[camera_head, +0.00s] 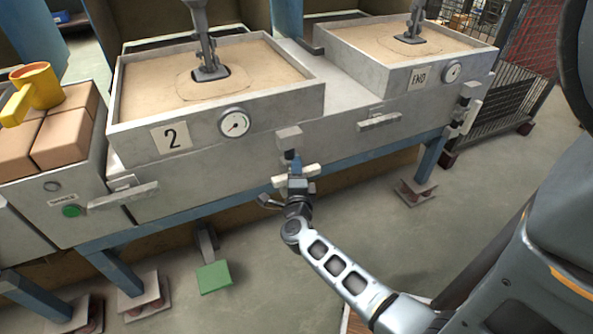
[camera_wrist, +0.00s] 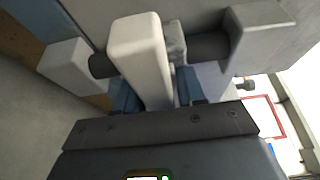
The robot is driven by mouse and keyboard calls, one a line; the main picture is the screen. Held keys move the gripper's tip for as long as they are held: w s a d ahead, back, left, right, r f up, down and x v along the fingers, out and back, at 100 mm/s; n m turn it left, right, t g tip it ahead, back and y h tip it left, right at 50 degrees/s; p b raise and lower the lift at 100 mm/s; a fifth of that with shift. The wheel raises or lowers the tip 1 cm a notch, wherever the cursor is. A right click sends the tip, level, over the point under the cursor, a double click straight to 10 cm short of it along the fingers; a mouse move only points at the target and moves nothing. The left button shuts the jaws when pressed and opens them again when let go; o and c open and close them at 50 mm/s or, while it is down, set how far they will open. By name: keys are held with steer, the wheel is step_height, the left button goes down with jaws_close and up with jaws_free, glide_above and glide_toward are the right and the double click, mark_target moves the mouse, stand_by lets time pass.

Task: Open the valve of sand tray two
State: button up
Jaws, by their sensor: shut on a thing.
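Sand tray two (camera_head: 170,138) is a grey sand-filled box with a "2" label and a round gauge on its front. Its valve (camera_head: 289,138) is a pale block on the bench front, below and right of the gauge. My gripper (camera_head: 297,182) is at the valve, below the block, and partly hides it. In the wrist view, a pale valve lever (camera_wrist: 140,52) stands between the fingers of my gripper (camera_wrist: 153,98), which are shut on it. A dark crossbar with grey end blocks runs behind the lever.
The END tray (camera_head: 385,65) stands to the right with its own gauge and a similar valve (camera_head: 468,95). A yellow mug (camera_head: 38,85) sits on bricks at left. A green pedal (camera_head: 214,277) is below the bench. Pale handles project from the bench front.

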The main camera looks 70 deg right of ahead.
jaws_close()
steer(key=shift+n, duration=0.3)
steer(key=n+h, duration=0.1)
steer(key=n, duration=0.1)
steer(key=shift+n+t+b, duration=0.3)
steer(key=shift+n+b, duration=0.05)
steer(key=shift+n, duration=0.05)
steer(key=n+t, duration=0.1)
steer(key=n, duration=0.1)
steer(key=n+t+h+b, duration=0.1)
steer(key=n, duration=0.2)
steer(key=shift+a, duration=0.1)
steer(key=n+t+b, duration=0.1)
steer(key=n, duration=0.2)
steer(key=n+t+b, duration=0.1)
steer(key=n+t, duration=0.1)
steer(key=n, duration=0.2)
steer(key=shift+w+a+r, duration=0.1)
steer(key=shift+r, duration=0.05)
steer(key=shift+w+a+r+n+t+y+b, duration=0.1)
steer(key=shift+n+t+y+b, duration=0.55)
steer(key=shift+n, duration=1.1)
steer(key=shift+n+t+y+b, duration=0.3)
steer(key=shift+n+t, duration=0.65)
steer(key=shift+n, duration=0.8)
steer(key=o, duration=0.6)
jaws_free()
steer(key=shift+c, duration=0.2)
